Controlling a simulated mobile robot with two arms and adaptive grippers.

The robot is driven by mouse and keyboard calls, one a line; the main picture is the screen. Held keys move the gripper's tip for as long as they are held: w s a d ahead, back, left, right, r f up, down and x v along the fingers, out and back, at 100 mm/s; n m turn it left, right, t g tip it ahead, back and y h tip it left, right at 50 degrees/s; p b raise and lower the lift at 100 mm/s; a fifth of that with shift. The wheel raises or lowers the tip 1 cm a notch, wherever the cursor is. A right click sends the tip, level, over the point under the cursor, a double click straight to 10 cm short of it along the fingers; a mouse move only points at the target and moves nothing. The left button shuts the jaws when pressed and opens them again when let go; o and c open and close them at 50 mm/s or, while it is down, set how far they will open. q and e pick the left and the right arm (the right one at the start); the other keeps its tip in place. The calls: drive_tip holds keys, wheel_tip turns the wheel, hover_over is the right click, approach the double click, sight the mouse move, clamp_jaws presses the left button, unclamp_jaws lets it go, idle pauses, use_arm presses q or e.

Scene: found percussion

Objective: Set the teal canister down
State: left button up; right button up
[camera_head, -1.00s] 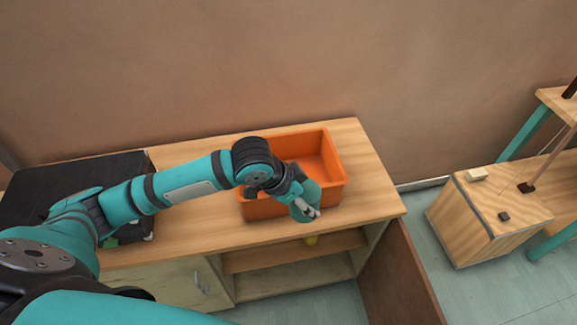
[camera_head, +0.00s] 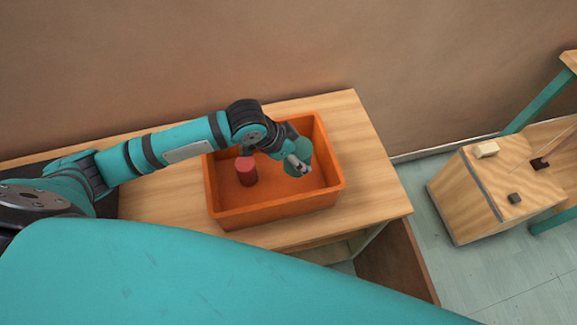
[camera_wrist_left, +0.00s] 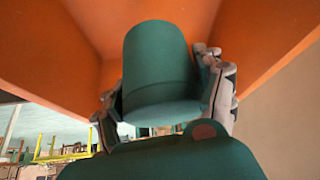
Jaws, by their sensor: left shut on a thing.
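The teal canister (camera_wrist_left: 158,60) fills the middle of the left wrist view, between the two fingers of my left gripper (camera_wrist_left: 164,98). My left gripper (camera_head: 298,166) is shut on it. In the head view the canister (camera_head: 304,149) is partly hidden by the gripper, over the right half of the orange bin (camera_head: 280,210). I cannot tell whether it touches the bin's floor. My right gripper is not in view.
A red cylinder (camera_head: 246,173) stands inside the bin, left of my left gripper. The bin sits on a wooden counter (camera_head: 372,185), bare to its right. A wooden box (camera_head: 470,200) stands on the floor at the right.

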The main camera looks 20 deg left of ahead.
use_arm(q)
drive_tip(key=shift+w+f, duration=0.1)
drive_tip(key=shift+f, duration=3.05)
drive_tip(key=shift+f, duration=0.1)
drive_tip(key=o, duration=1.4)
drive_tip(key=shift+a+r, duration=0.15)
drive_tip(key=shift+r, duration=0.3)
drive_tip(key=v, duration=1.1)
drive_tip(key=shift+s, duration=0.2)
drive_tip(key=shift+r, duration=0.1)
